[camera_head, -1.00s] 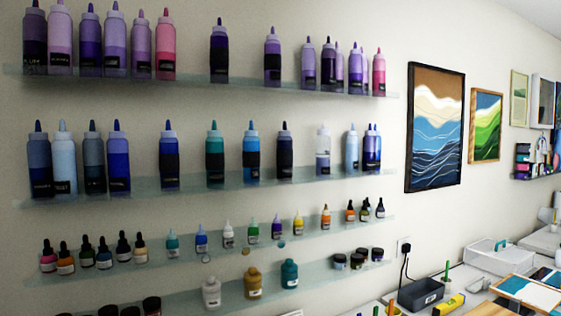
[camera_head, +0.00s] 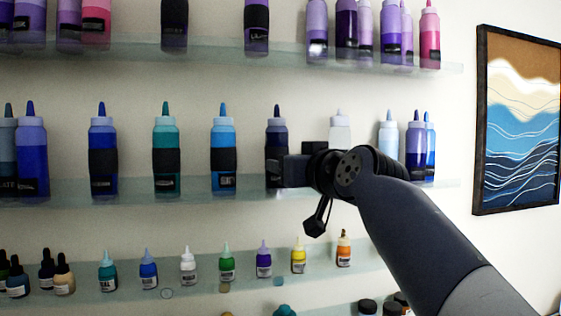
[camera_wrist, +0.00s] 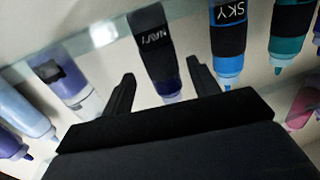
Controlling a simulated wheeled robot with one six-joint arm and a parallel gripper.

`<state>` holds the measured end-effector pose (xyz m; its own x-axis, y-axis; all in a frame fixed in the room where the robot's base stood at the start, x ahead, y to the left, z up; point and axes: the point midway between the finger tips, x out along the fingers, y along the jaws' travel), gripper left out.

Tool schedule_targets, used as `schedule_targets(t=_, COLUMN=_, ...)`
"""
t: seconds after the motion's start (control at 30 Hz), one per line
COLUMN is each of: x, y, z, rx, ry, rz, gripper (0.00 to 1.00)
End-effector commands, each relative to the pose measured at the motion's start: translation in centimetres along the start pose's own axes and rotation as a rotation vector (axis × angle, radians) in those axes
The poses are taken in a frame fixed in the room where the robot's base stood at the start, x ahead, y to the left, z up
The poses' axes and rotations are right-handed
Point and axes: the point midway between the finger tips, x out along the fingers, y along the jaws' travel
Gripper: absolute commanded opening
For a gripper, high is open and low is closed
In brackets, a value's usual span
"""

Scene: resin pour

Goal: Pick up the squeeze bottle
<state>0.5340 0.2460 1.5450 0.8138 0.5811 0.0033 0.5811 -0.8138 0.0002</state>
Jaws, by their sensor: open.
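Several squeeze bottles stand in rows on glass shelves. The navy squeeze bottle (camera_head: 277,128), with a dark band and pointed cap, is on the middle shelf. My gripper (camera_head: 292,170) reaches in from the right in the head view and covers part of its lower body. In the wrist view, which is upside down, the navy bottle (camera_wrist: 155,40) lies between the two open fingers of my gripper (camera_wrist: 160,76). Its band reads NAVY. I cannot tell whether the fingers touch it. The clear-grey bottle (camera_head: 340,130) beside it is partly hidden by my gripper.
A blue bottle (camera_head: 223,128) labelled SKY stands left of the navy one, with a teal bottle (camera_head: 165,130) beyond. A light blue bottle (camera_head: 389,137) stands to the right. Small dropper bottles line the shelf (camera_head: 205,284) below. Purple bottles stand above. A framed painting (camera_head: 520,120) hangs at right.

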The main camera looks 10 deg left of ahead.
Motion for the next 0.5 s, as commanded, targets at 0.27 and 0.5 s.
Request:
schedule_targets(t=0.27, x=4.0, y=0.0, z=-0.1, rx=0.001, ry=-0.004, rz=0.0, gripper=0.57)
schedule_targets(t=0.5, x=5.7, y=0.2, z=-0.2, rx=0.002, ry=-0.005, rz=0.001, gripper=0.57)
